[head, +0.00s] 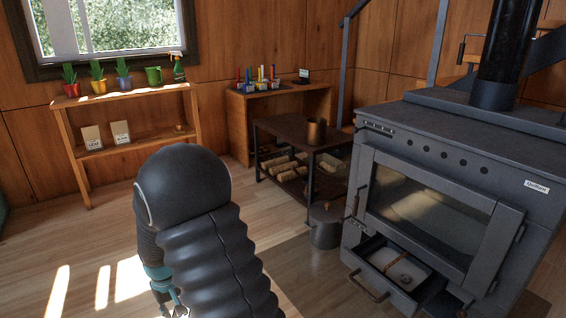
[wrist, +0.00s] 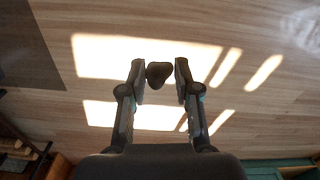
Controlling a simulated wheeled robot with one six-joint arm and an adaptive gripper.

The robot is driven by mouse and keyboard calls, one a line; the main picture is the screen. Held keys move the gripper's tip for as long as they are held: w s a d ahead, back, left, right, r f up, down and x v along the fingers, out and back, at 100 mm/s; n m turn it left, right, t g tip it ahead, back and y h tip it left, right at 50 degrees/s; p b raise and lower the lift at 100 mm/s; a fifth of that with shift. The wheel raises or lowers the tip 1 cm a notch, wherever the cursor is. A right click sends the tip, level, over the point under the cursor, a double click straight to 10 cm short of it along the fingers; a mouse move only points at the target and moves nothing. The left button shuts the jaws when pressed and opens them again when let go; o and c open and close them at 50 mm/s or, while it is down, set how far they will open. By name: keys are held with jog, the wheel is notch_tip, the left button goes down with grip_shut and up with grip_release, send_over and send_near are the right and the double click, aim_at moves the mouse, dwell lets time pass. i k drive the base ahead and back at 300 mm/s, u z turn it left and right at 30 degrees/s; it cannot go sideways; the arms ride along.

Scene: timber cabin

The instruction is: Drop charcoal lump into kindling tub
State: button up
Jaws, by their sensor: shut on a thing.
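My gripper (wrist: 160,76) is shut on a dark, rounded charcoal lump (wrist: 159,74), held between its fingertips in the wrist view. The wooden floor with sunlit patches lies beneath it. In the head view the gripper shows only partly at the bottom left, behind my arm; the lump cannot be made out there. No tub is clearly identifiable as the kindling tub. A brown metal container (head: 317,131) stands on the dark low table, and a grey lidded pot (head: 325,226) stands on the floor beside the stove. Both are well away from my gripper.
The grey stove (head: 450,135) fills the right, its lower drawer (head: 375,283) pulled open. The dark low table (head: 283,128) has pale blocks on its lower shelf. A wooden shelf (head: 130,97) with potted plants stands under the window. Floor (head: 60,235) at left is clear.

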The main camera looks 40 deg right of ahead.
aim_at(318, 143)
jog(key=i, duration=1.55)
jog(key=z, duration=0.75)
jog(key=i, duration=1.1)
jog(key=z, duration=1)
